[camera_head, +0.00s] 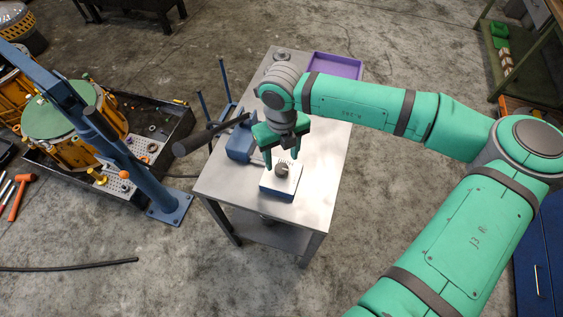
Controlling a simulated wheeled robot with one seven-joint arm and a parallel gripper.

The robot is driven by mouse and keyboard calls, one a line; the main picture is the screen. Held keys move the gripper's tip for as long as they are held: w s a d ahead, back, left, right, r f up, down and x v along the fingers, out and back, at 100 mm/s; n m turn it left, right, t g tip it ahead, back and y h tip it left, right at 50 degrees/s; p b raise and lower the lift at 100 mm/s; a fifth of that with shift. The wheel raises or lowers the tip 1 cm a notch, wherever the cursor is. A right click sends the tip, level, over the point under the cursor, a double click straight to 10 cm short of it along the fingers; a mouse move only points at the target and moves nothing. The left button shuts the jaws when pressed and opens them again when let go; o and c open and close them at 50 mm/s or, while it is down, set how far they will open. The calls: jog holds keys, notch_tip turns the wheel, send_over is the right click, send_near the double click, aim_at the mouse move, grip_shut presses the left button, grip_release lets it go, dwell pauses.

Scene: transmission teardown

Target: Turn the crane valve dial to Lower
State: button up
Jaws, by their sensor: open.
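The crane valve dial (282,170) is a small dark round knob on top of a white-faced box with a blue base (277,194). The box sits on a grey metal table (315,205). Small marks show on the white face, but they are too small to read, so I cannot tell where the dial points. My gripper (281,164) is open, pointing down, with its green fingers just above and around the dial area. I cannot tell whether the fingers touch the dial.
A blue pump body (240,144) with a dark handle (205,136) stands left of the valve box. A purple tray (335,66) lies at the table's far edge.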

aim_at(282, 168)
notch_tip(282, 168, up, 6)
jog(key=shift+f, duration=0.1)
dwell(0.7)
